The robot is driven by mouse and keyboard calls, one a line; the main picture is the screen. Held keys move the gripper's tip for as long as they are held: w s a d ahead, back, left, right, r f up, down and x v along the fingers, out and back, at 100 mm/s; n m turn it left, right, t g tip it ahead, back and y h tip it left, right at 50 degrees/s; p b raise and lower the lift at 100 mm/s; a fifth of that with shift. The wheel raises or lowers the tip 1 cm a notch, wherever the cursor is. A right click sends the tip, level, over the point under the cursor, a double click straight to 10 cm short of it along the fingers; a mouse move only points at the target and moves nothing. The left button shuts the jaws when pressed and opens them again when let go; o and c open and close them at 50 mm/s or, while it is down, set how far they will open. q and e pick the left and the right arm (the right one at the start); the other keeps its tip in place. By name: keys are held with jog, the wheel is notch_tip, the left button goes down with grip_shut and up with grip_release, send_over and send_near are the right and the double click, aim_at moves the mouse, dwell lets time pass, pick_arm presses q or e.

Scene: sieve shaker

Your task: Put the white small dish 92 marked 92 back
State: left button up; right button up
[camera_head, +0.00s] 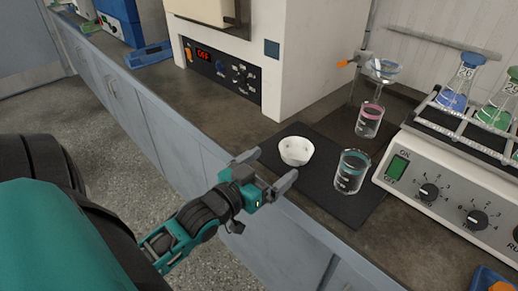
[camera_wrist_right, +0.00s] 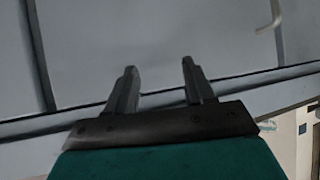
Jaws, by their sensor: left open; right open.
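A small white dish (camera_head: 296,151) stands upright on a dark mat (camera_head: 352,208) on the bench. Any number on it is too small to read. My left gripper (camera_head: 266,170) is open and empty at the bench's front edge, just left of the dish, with its fingers pointing toward it and apart from it. My right gripper (camera_wrist_right: 160,80) shows only in the right wrist view. It is open with nothing between its fingers, in front of grey cabinet panels.
A beaker with teal liquid (camera_head: 351,172) stands right of the dish. A beaker with pink liquid (camera_head: 369,120) stands behind, under a funnel (camera_head: 384,69). A shaker with flasks (camera_head: 457,180) is at right, an oven (camera_head: 223,72) behind. Bench left of the mat is clear.

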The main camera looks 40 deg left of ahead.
pick_arm(q)
jog(key=s+d+f+m+g+h, duration=0.1)
jog(key=s+d+f+g, duration=0.2)
jog(key=d+f, duration=0.4)
jog(key=s+d+f+m+g+h, duration=0.1)
jog(key=s+d+f+g, duration=0.2)
jog(key=d+f, duration=0.4)
jog(key=shift+s+f+m+g+h, duration=0.35)
jog(key=shift+s+f, duration=0.2)
jog(key=shift+s, duration=0.35)
pick_arm(e)
jog(key=shift+s+d+f, duration=0.1)
pick_arm(q)
jog(key=shift+s+a+r+p, duration=0.15)
jog(key=shift+a+r+p, duration=0.15)
jog(key=shift+r+p, duration=0.55)
jog(key=shift+s+a+r+p, duration=0.2)
jog(key=shift+a+r+p, duration=0.15)
jog(key=shift+p, duration=0.9)
jog(key=shift+s+a+r+p, duration=0.15)
jog(key=shift+a+r+p, duration=0.3)
jog(key=shift+p, duration=0.6)
pick_arm(e)
jog(key=shift+h, duration=0.4)
jog(key=shift+s+d+r, duration=0.3)
jog(key=shift+d+r, duration=0.2)
jog(key=shift+r, duration=0.35)
jog(key=shift+s+d+r, duration=0.25)
jog(key=shift+d+r, duration=0.25)
jog(key=shift+r, duration=0.35)
